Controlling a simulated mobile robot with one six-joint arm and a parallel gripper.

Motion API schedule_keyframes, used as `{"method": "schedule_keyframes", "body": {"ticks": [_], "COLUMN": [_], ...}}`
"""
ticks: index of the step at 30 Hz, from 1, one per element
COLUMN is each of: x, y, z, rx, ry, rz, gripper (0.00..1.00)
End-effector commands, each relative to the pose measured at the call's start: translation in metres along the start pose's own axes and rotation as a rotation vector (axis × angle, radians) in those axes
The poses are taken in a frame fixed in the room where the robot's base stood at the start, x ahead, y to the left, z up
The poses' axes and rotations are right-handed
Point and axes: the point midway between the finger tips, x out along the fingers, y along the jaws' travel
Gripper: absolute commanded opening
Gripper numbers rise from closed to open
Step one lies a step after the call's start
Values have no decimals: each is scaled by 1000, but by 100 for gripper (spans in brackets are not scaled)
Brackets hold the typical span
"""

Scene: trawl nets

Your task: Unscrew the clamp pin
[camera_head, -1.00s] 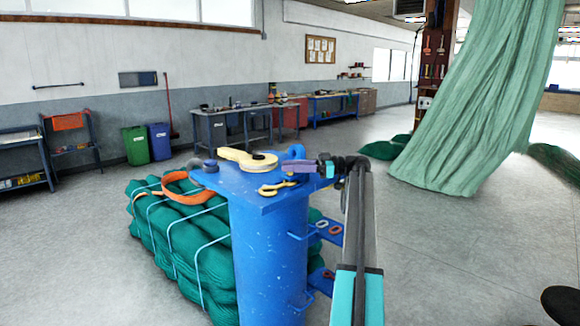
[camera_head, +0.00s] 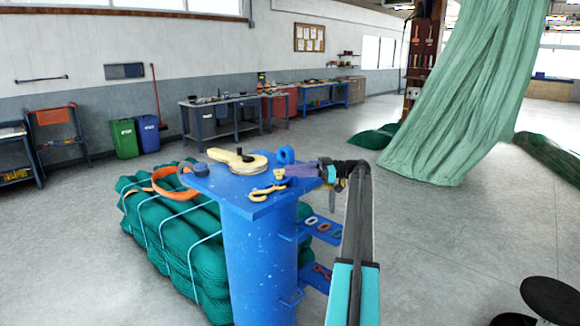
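A blue post (camera_head: 262,255) with a flat square top plate stands in front of me. I cannot tell for sure which part is the clamp pin. My gripper (camera_head: 287,172) reaches in from the right over the plate's right edge, pointing left. Its purple end is close to the upper end of the yellow clamp, just in front of the blue ring. Whether it touches or grips anything is too small to tell.
Tied green net bundles (camera_head: 180,240) lie left of and behind the post. Blue side shelves (camera_head: 318,228) with small links stick out at its right. A hanging green net (camera_head: 440,120) is at the right, and a dark round stool (camera_head: 551,298) at the lower right. Open floor lies between.

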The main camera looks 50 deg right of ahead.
Motion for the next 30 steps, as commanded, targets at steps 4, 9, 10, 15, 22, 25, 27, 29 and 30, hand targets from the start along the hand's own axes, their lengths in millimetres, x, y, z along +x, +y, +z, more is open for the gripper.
{"method": "schedule_keyframes", "body": {"ticks": [4, 9, 10, 15, 22, 25, 27, 29, 30], "x": [-3, -6, -7, -10, -15, -17, -18, -20, -20], "y": [0, 1, 1, 1, 0, 0, 0, 0, -1], "z": [-4, -3, -3, -4, -3, -3, -4, -3, -3], "rx": [1, 1, 1, 1, 1, 1, 1, 1, 1], "ry": [0, 0, 0, -1, -1, -1, -1, -1, -1], "rz": [0, 0, 0, 0, 1, 1, 1, 1, 1], "gripper": [27, 27, 27, 27, 27, 27, 27, 27, 27]}}
